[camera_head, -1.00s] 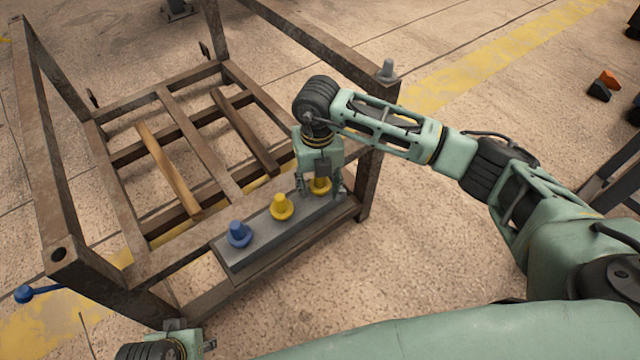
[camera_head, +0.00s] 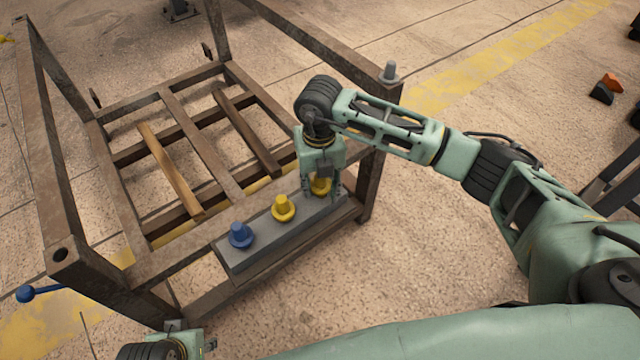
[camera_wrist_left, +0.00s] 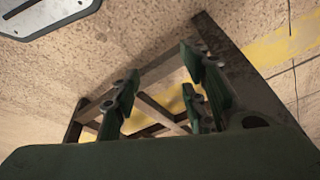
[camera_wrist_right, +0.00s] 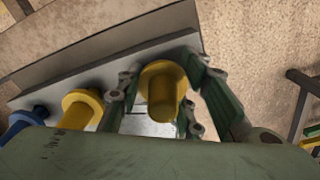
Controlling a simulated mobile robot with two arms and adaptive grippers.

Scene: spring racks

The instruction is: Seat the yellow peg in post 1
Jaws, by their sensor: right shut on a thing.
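Two yellow pegs and a blue peg (camera_head: 240,235) stand upright in a row on a grey block (camera_head: 240,262) at the rack's near side. My right gripper (camera_head: 321,190) points down at the row's right end, shut on the right-hand yellow peg (camera_head: 320,186). In the right wrist view this peg (camera_wrist_right: 162,92) sits between the fingers, still at the block. The other yellow peg (camera_head: 283,208) stands free beside it. My left gripper (camera_wrist_left: 160,100) is open and empty; only part of it shows at the head view's bottom left. I cannot tell which rack post is post 1.
The brown metal rack (camera_head: 150,278) has upright corner posts and low crossbars. Its near left post top has a bare hole (camera_head: 60,255); its right post carries a grey peg (camera_head: 389,71). A blue-knobbed lever (camera_head: 26,293) sticks out at left.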

